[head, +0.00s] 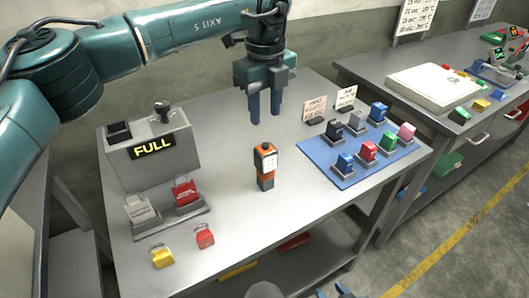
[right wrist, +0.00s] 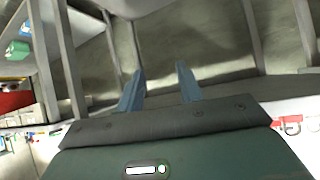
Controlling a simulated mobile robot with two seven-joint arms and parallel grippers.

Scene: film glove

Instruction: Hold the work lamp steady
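The work lamp (head: 265,167), an upright orange and black block with a pale label, stands on the grey table (head: 225,215) near its middle. My left gripper (head: 265,112) points down over the table behind the lamp, apart from it. Its blue fingers are spread with nothing between them. My right gripper (right wrist: 158,88) shows in the right wrist view with its two blue fingers apart and empty. The lamp is not recognisable in that view.
A grey box with a "FULL" sign (head: 153,148) stands at the left, with red and grey padlock-like pieces before it. A blue mat (head: 335,165) with several coloured blocks lies at the right. A yellow padlock (head: 162,257) and red padlock (head: 204,236) lie in front.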

